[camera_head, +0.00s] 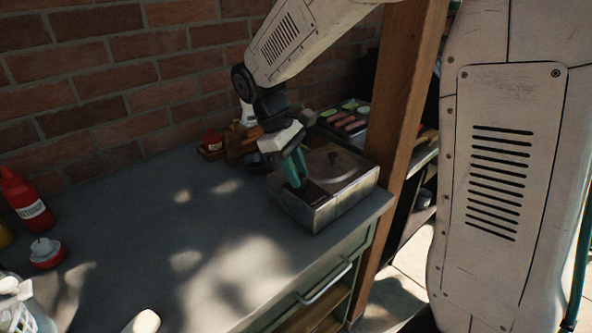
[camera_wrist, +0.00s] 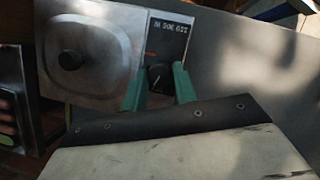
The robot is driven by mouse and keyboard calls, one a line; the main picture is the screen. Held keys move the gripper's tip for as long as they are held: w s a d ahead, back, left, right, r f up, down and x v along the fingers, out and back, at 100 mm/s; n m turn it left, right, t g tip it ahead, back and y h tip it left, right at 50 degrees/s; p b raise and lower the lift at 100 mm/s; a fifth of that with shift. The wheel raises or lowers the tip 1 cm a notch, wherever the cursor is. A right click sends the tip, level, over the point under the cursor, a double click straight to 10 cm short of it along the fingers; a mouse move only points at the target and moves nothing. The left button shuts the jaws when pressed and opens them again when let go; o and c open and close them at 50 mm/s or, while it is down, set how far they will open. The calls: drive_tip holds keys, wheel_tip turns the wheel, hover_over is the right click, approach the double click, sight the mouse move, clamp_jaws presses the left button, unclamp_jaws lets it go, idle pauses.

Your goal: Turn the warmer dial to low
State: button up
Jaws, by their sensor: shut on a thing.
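The warmer (camera_head: 338,207) is a metal box with a lidded top at the right end of the grey counter. In the wrist view, its dark control panel (camera_wrist: 178,38) is beside the lid (camera_wrist: 103,62). The panel has upside-down white lettering, too small to read surely, and a small red mark. The dark round dial (camera_wrist: 157,76) has a light pointer line; its exact setting is unclear. My gripper (camera_head: 296,183) reaches down onto the panel. In the wrist view, the green fingers of my gripper (camera_wrist: 159,80) are shut on the dial, one at each side.
A red bottle (camera_head: 25,195) and a red-and-white jar (camera_head: 46,253) stand at the left. A tray of food (camera_head: 347,117) is behind the warmer, and a wooden post (camera_head: 396,110) rises close on its right. The middle of the counter (camera_head: 150,210) is clear.

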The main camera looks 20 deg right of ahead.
drive_tip(key=m+g+y, duration=0.1)
drive_tip(key=m, duration=0.3)
drive_tip(key=shift+d, duration=0.15)
drive_tip(key=shift+m+y, duration=0.8)
drive_tip(key=shift+m, duration=0.8)
drive_tip(key=o, duration=1)
drive_tip(key=v, duration=0.7)
drive_tip(key=shift+w+r, duration=0.25)
drive_tip(key=shift+r, duration=0.1)
